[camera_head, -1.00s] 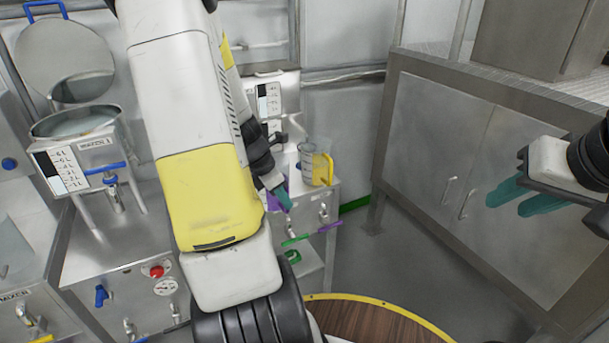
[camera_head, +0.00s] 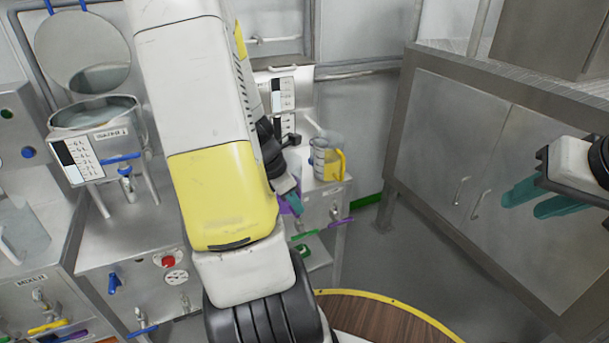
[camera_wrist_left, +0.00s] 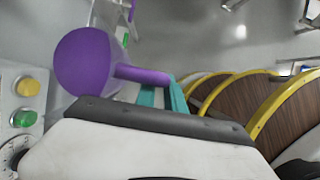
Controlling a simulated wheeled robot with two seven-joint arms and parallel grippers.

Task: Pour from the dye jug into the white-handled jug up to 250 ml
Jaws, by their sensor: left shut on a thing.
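My left gripper (camera_head: 290,203) reaches down beside the far machine, partly hidden by my arm. Its teal fingers are shut on a purple thing (camera_head: 283,208), mostly hidden in the head view. In the left wrist view it shows as a purple round body (camera_wrist_left: 83,62) with a purple bar reaching to the teal fingers (camera_wrist_left: 165,97); it is apparently the dye jug. A clear jug with a pale handle (camera_head: 18,232), apparently the white-handled jug, stands at the far left, partly cut off. My right gripper (camera_head: 537,198) is open and empty at the right.
A clear graduated jug with a yellow handle (camera_head: 327,160) stands on the far machine, right of my left gripper. Green (camera_head: 305,235) and purple (camera_head: 340,222) levers stick out below. A mixer (camera_head: 95,140) stands at left. A steel cabinet (camera_head: 465,150) stands at right.

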